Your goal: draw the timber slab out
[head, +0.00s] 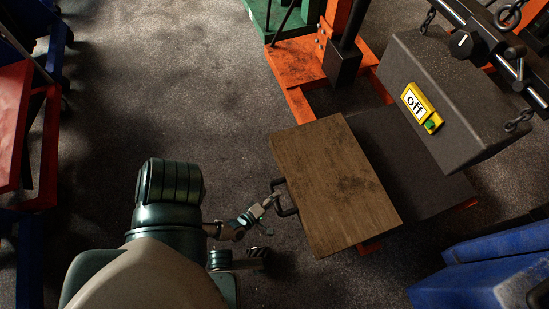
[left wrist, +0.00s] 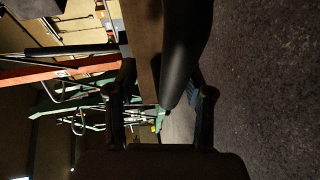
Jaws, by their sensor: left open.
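The timber slab (head: 335,185) is a flat brown wooden board on the orange trolley jack (head: 298,72), next to a dark grey flat surface. A dark handle (head: 288,207) sticks out of its left edge. My left gripper (head: 265,203) is at this handle, with its jaws open. In the left wrist view, the black handle (left wrist: 184,50) lies large ahead, between the two spread fingers of the gripper (left wrist: 162,85). The slab's brown side (left wrist: 145,45) shows beside it. Whether a finger touches the handle cannot be told. My right gripper is not in view.
Blue objects (head: 470,275) lie lower right. A red and blue frame (head: 20,120) stands left. Floor left of the slab is clear.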

